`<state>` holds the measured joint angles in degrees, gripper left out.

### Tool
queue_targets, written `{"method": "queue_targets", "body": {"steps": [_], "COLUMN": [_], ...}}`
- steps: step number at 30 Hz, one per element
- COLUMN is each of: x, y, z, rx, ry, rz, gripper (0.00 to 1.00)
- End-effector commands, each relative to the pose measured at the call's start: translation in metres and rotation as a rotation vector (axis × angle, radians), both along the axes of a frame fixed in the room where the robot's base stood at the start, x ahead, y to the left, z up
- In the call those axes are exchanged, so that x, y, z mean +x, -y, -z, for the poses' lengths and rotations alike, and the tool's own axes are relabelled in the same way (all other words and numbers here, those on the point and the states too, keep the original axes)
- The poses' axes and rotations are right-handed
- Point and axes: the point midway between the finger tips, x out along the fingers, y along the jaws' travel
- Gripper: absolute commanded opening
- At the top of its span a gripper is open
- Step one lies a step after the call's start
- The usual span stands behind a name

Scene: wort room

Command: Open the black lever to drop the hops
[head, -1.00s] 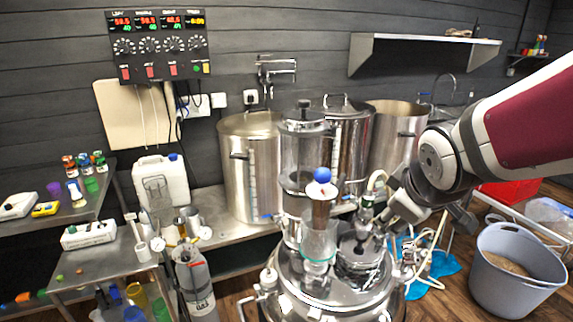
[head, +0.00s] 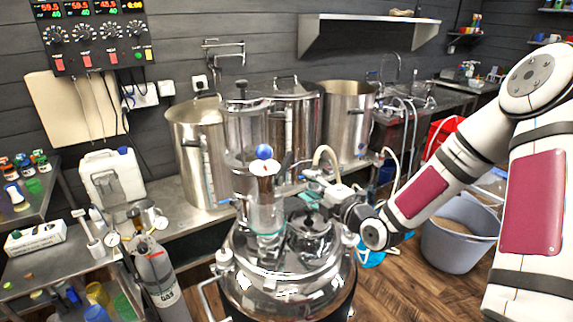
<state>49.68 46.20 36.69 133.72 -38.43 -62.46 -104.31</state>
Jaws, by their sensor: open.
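A steel vessel (head: 285,285) with a domed, shiny lid stands in the lower middle. A clear glass hopper (head: 266,212) with a blue ball (head: 264,152) on top stands upright on the lid. I cannot clearly pick out the black lever among the small fittings near the hopper's foot. My gripper (head: 318,188) is open, just right of the hopper and above the lid's dark round fittings (head: 309,224). My arm reaches in from the right. The fingertips are small and partly lost against the metal, and I cannot tell whether they touch anything.
Tall steel pots (head: 198,150) stand behind on a metal bench. A grey gas cylinder (head: 157,272) and a side table with bottles are at left. A grey bucket (head: 458,236) holding grain stands at right behind my arm. Pale hoses (head: 322,158) run near my gripper.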

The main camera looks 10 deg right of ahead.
Motion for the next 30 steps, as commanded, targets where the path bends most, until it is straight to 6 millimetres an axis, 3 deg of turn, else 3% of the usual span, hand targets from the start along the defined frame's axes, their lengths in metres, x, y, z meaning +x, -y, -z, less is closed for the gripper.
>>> {"method": "queue_targets", "body": {"steps": [11, 30], "x": [0.014, 0.119], "y": [0.004, -0.030], "z": [-0.008, -0.007], "rx": [0.005, 0.007], "ry": [0.117, 0.113], "rz": [0.021, 0.022], "gripper": [0.45, 0.45]}}
